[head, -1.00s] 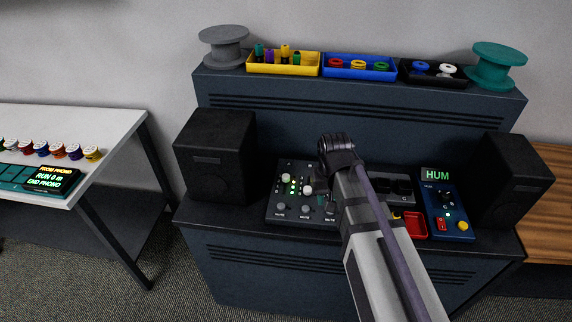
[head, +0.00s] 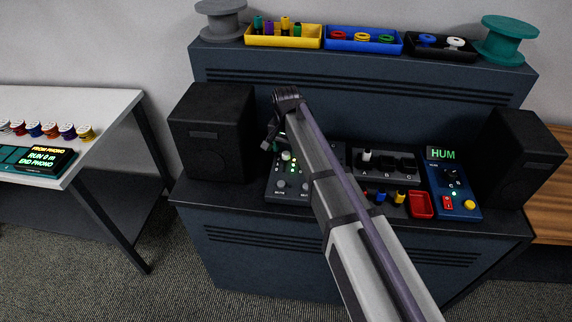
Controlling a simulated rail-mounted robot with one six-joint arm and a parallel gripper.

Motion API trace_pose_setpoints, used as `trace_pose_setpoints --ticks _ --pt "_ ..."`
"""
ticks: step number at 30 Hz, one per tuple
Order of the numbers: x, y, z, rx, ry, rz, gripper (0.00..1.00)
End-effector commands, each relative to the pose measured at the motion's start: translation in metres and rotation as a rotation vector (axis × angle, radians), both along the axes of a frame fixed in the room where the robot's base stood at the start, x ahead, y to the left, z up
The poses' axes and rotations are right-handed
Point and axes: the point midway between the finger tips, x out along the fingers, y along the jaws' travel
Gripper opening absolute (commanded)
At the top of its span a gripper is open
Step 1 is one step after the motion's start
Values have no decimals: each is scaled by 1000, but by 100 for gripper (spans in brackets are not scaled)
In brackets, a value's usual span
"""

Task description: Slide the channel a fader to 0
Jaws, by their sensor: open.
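The black mixer panel (head: 290,195) stands at the left of the desk, with small green lights and knobs labelled MUTE. A pale fader cap (head: 286,155) shows near its upper left. My arm crosses the panel and hides its right part, so other fader caps are covered. Channel lettering on the panel is too small to read. My gripper (head: 268,141) is open and small in view, above the panel's upper left edge and left of the pale cap. I cannot tell whether it touches anything.
Black speakers (head: 212,130) and (head: 520,160) flank the desk. Bins and spools line the upper shelf.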

Motion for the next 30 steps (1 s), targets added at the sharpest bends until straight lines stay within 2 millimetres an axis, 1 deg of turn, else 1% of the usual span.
trace_pose_setpoints --ticks 1,3,11,27,28,30 --pt "0 0 -18 0 0 0 54" --pt "0 0 -23 0 0 0 54" --pt "0 0 -20 0 0 0 54" --pt "0 0 -20 0 0 0 4" --pt "0 0 -20 0 0 0 1" --pt "0 0 -20 0 0 0 0"
